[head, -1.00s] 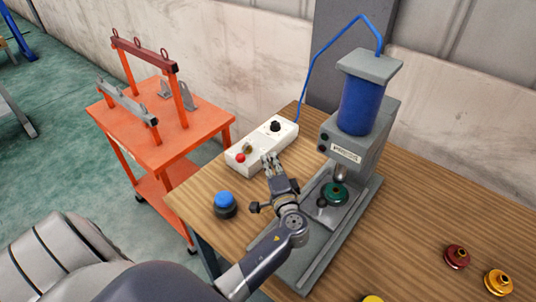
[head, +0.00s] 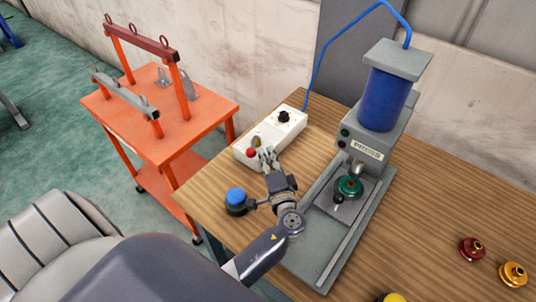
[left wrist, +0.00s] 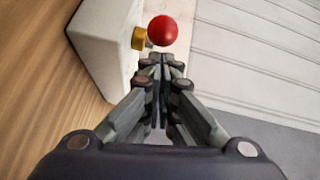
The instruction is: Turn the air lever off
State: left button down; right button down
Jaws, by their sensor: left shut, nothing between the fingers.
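The air lever (head: 251,153) ends in a red ball and sits beside a brass fitting on the front end of a white box. In the left wrist view the red ball (left wrist: 163,30) and the brass fitting (left wrist: 139,38) are just beyond my fingertips. My left gripper (head: 268,158) is shut and empty, just right of the red ball and close to the box's side. Its closed fingers (left wrist: 161,62) also show in the left wrist view. I cannot tell whether they touch the lever. My right gripper is not in view.
The white box (head: 291,130) also carries a black knob (head: 284,116). A blue-topped button (head: 236,196) stands left of my gripper. A grey press (head: 372,150) with a green part (head: 349,187) stands to the right. An orange cart (head: 187,130) is at the left.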

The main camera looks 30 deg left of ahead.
aim_at(255, 151)
pick_arm(q)
jog(key=s+a+m+t+h+b, duration=0.1)
jog(key=s+a+m+t+h, duration=0.1)
jog(key=h, duration=0.1)
jog(key=shift+s+a+m+t, duration=0.3)
jog(key=shift+s+a+m, duration=0.05)
jog(key=shift+a+m, duration=0.05)
jog(key=shift+w, duration=0.1)
